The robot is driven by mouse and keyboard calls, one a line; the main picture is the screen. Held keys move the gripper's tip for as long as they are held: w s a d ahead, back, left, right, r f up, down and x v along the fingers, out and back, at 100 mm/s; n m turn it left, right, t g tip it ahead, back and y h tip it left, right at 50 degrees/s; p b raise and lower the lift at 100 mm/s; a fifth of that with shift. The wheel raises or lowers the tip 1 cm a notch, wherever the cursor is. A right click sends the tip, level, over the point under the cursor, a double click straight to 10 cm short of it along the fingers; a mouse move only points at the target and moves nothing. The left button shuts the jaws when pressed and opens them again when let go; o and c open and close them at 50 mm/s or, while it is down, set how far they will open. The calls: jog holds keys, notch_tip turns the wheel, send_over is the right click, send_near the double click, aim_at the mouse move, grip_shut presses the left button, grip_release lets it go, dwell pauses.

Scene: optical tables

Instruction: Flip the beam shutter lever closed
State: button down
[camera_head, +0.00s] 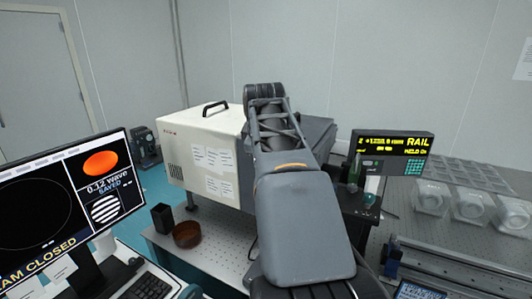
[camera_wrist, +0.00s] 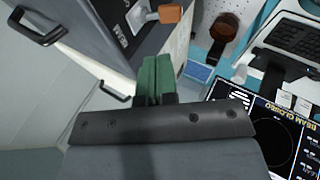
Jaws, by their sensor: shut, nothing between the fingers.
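The shutter lever (camera_wrist: 170,14) shows in the wrist view as an orange-tipped handle on a pale arm, at a light plate on a dark grey housing (camera_wrist: 95,30). My gripper (camera_wrist: 155,60) has green fingers, shut together and empty. In the picture its fingertips lie just below the lever, with a gap between them. In the head view my arm hides the gripper and the lever. The monitor (camera_head: 75,205) reads "...AM CLOSED" along its bottom; in the wrist view the monitor (camera_wrist: 275,130) reads "BEAM CLOSED".
A white instrument box (camera_head: 205,150) with a black handle stands left of my arm. A brown bowl (camera_head: 187,234) and a black block (camera_head: 162,218) are on the table in front. A lit display unit (camera_head: 392,152) and several clear containers (camera_head: 470,203) are at right.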

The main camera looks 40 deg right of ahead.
jog(key=s+a+r, duration=0.4)
jog(key=a+r, duration=0.1)
jog(key=shift+s+a+r, duration=0.3)
jog(key=shift+s+r, duration=0.05)
jog(key=shift+s, duration=0.05)
dwell(0.5)
jog(key=w+a+f+m+y, duration=0.1)
jog(key=w+a+f+m, duration=0.1)
jog(key=f+m, duration=0.35)
jog(key=w+a+f+m+y, duration=0.1)
jog(key=w+a+f+m, duration=0.15)
jog(key=f, duration=0.65)
jog(key=s+a+f+n+g+y, duration=0.1)
jog(key=s+a+f, duration=0.1)
jog(key=a+f, duration=0.5)
jog(key=s+a+f+n+y, duration=0.1)
jog(key=s+a+f, duration=0.2)
jog(key=a+f, duration=0.4)
jog(key=shift+s+a+n+g+y+p, duration=0.35)
jog(key=shift+a+n+g+y+p, duration=0.05)
jog(key=shift+a, duration=0.1)
jog(key=shift+d+f, duration=0.1)
jog(key=shift+d, duration=0.05)
